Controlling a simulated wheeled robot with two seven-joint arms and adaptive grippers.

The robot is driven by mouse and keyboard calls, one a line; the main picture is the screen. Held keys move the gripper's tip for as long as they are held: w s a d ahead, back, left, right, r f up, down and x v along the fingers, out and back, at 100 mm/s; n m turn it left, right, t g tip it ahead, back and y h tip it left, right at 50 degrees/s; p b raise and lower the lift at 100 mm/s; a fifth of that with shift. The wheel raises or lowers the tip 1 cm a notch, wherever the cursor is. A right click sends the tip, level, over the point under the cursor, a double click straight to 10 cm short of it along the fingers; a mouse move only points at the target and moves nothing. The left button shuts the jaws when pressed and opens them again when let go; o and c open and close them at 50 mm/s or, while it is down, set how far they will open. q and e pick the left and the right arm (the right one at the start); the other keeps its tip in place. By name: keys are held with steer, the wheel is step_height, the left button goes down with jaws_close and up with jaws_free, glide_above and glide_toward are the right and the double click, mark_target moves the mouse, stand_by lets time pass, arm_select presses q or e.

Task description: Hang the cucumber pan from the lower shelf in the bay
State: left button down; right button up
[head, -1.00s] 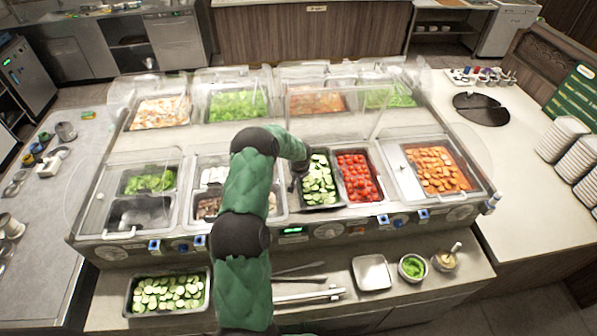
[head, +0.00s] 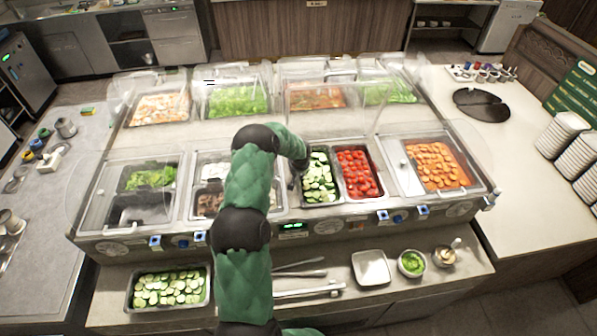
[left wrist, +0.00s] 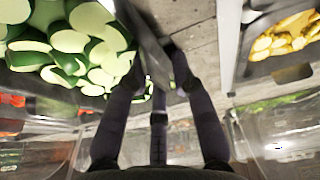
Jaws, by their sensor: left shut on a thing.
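A dark pan of cut cucumber (head: 319,178) sits in the bay of the counter, left of the pan of red tomatoes (head: 357,172). My left gripper (head: 296,178) is at the left edge of this cucumber pan and is shut on its rim. In the left wrist view the fingers (left wrist: 152,88) close on the pan's dark wall, with cucumber pieces (left wrist: 85,42) beside them. The fingertips are partly hidden. Another dark pan with round cucumber slices (head: 168,290) stands on the lower shelf (head: 335,297) at the left. My right gripper is not in view.
A pan of orange slices (head: 437,165) lies right of the tomatoes. Clear guards (head: 445,95) stand around the counter. Tongs (head: 300,270), a white square dish (head: 371,267) and a bowl of green sauce (head: 411,263) are on the lower shelf.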

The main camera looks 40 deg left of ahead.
arm_select(q)
steer(key=shift+s+d+f, duration=0.1)
steer(key=shift+f, duration=0.2)
stand_by(0.5)
steer(key=c, duration=1.1)
jaws_free()
steer(key=shift+o, duration=0.6)
steer(key=shift+f, duration=0.1)
steer(key=shift+s+d+f, duration=0.1)
steer(key=shift+s+f, duration=0.05)
steer(key=shift+s, duration=0.05)
steer(key=v, duration=1.2)
steer(key=shift+w+a+r, duration=0.25)
steer(key=shift+w+r, duration=0.05)
steer(key=shift+r, duration=0.05)
